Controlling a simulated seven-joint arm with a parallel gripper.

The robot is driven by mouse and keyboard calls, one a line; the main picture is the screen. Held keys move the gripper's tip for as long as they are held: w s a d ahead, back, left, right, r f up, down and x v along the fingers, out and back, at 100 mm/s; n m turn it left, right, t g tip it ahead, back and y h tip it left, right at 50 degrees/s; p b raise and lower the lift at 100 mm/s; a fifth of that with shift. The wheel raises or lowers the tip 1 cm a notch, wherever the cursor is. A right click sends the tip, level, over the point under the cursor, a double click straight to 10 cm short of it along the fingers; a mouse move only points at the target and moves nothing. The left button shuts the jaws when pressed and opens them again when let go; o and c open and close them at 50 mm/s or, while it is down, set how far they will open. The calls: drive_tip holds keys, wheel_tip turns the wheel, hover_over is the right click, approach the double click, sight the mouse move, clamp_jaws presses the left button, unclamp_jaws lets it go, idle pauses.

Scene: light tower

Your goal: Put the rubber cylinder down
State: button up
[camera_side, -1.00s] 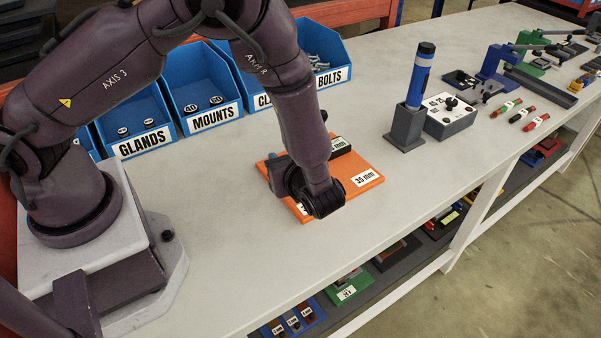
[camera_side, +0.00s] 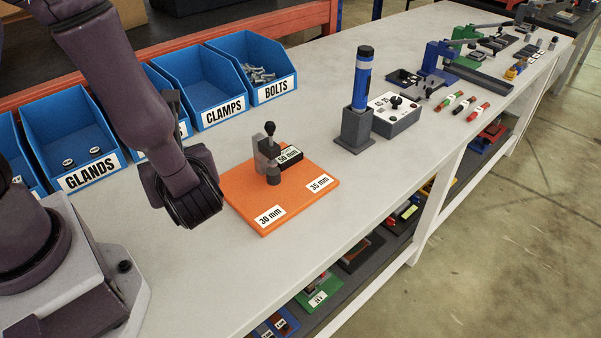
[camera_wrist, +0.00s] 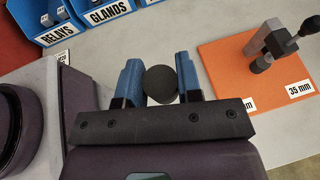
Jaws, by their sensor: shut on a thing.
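In the wrist view the rubber cylinder (camera_wrist: 161,84) shows end-on as a dark round disc between the two blue fingers of my gripper (camera_wrist: 158,72). The gripper is shut on it. In the side view my wrist hides the fingers and the cylinder, over the bench left of the orange board (camera_side: 290,213). In the wrist view the orange board (camera_wrist: 225,75) lies to the right of the gripper, apart from it. Whether the cylinder touches the bench cannot be told.
The orange board carries a grey post and black-knobbed clamp (camera_side: 270,150) and millimetre labels. Blue bins (camera_side: 70,140) line the back. A grey stand with a blue torch-like tube (camera_side: 361,85) and a control box (camera_side: 395,118) stand right. The bench (camera_side: 215,260) in front is clear.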

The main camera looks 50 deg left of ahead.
wheel_tip(320, 180, up, 2)
drive_tip(key=shift+r, duration=0.1)
drive_tip(key=w+d+f+m+t, duration=0.2)
drive_tip(key=w, duration=1.1)
drive_tip(key=m+t+h, duration=0.2)
drive_tip(key=m+t, duration=0.1)
hover_over(308, 174)
wheel_tip(308, 174, down, 12)
drive_tip(key=shift+a+r, duration=0.1)
drive_tip(key=shift+r, duration=0.15)
drive_tip(key=shift+f, duration=2.25)
drive_tip(key=shift+f, duration=0.1)
drive_tip(key=o, duration=0.9)
drive_tip(key=shift+o, duration=0.2)
